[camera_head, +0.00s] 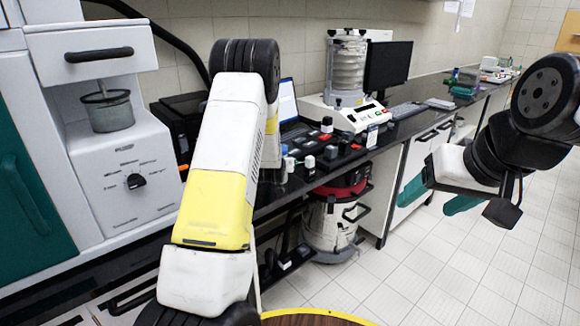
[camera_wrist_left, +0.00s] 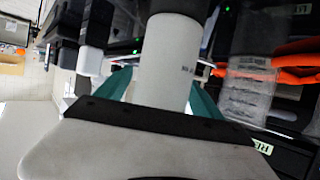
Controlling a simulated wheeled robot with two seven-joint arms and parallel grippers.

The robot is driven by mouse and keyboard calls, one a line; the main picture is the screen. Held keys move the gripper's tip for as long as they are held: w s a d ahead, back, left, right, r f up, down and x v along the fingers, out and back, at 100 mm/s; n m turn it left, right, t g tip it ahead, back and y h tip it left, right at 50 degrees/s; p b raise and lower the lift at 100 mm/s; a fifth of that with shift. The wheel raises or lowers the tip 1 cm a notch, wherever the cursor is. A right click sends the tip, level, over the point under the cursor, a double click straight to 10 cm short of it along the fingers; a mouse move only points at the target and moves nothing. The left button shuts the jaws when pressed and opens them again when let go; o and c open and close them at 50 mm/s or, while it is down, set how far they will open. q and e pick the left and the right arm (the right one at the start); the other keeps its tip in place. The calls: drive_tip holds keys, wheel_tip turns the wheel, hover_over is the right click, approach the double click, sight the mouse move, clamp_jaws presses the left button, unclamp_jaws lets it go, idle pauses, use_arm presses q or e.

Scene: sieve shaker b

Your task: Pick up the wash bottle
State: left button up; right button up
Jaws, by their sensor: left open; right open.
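In the left wrist view a plain white cylinder (camera_wrist_left: 168,55), which looks like the wash bottle, stands between the teal fingers of my left gripper (camera_wrist_left: 160,90). The fingers are open, one on each side of it; I cannot tell whether they touch it. Its ends are not fully seen. In the head view my own left arm hides that gripper, and I cannot make out the bottle there. My right gripper (camera_head: 428,206) is open and empty, over the floor in front of the bench.
The dark bench (camera_head: 405,123) holds a sieve shaker (camera_head: 346,75), a monitor (camera_head: 388,66), a laptop (camera_head: 287,103) and several small blocks and jars. Orange handles (camera_wrist_left: 265,74) and a clear bag (camera_wrist_left: 247,98) lie close right of the cylinder. A red-topped vacuum (camera_head: 330,222) stands below.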

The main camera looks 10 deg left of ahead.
use_arm(q)
drive_tip(key=c, duration=0.9)
drive_tip(key=shift+o, duration=0.2)
drive_tip(key=shift+r, duration=0.2)
